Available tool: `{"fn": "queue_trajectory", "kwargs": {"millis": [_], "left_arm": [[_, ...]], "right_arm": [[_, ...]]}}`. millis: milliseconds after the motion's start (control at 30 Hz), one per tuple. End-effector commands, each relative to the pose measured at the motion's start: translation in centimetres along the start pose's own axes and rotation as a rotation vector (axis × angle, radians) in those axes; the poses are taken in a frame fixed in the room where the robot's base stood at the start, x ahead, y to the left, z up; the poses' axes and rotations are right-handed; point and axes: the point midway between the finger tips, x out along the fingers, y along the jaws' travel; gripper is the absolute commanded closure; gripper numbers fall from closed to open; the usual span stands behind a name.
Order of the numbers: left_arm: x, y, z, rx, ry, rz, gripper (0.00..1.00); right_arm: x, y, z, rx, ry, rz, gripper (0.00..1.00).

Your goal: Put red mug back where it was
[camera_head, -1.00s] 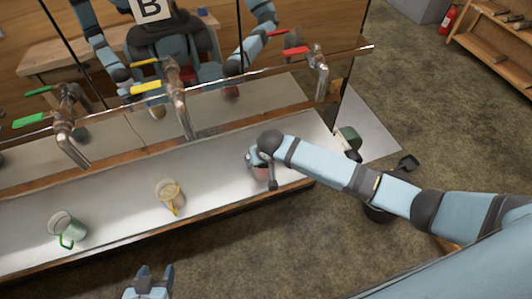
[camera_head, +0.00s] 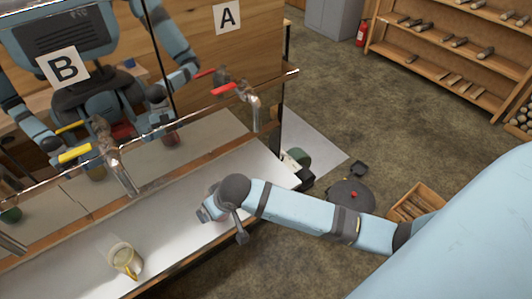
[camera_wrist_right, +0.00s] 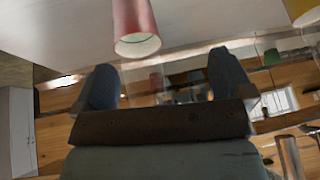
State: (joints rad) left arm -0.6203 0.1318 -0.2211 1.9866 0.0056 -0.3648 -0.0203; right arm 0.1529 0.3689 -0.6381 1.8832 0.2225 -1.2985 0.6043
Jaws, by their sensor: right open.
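The red mug (camera_wrist_right: 134,28) stands on the pale counter (camera_wrist_right: 215,22) in the right wrist view, which is upside down; its white-lined mouth faces down in that picture. My right gripper (camera_wrist_right: 163,82) is open and empty there, with the mug just beyond its fingertips, apart from both fingers. In the head view my right gripper (camera_head: 208,212) is low over the counter's right part, and my wrist hides the mug there. My left gripper is out of view.
A yellow-handled mug (camera_head: 124,260) stands on the counter to the left. Taps, one with a red handle (camera_head: 236,88) and one yellow (camera_head: 75,155), hang over the counter before a mirror.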

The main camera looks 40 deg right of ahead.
Motion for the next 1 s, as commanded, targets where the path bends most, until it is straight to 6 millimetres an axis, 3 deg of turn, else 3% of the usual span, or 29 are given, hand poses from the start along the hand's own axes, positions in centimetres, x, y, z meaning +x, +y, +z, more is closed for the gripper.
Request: {"fn": "queue_trajectory", "kwargs": {"millis": [33, 167, 400, 500, 667, 1000], "left_arm": [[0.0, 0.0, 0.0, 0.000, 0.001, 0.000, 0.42], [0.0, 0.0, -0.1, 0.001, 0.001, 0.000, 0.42], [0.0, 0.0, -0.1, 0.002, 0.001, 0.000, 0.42], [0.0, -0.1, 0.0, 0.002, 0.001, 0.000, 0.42], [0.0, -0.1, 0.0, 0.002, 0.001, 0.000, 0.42], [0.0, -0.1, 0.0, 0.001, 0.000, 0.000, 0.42]], "right_arm": [[0.7, -0.7, 2.4, -0.002, 0.026, -0.050, 0.02], [1.2, -1.1, 6.7, -0.030, 0.155, -0.129, 0.02], [-0.2, 1.3, 14.8, -0.093, 0.380, -0.097, 0.02], [-1.2, 2.5, 17.3, -0.125, 0.439, -0.054, 0.02], [-2.2, 3.6, 19.4, -0.159, 0.485, -0.009, 0.02], [-2.3, 3.7, 19.5, -0.166, 0.493, -0.003, 0.02]]}}
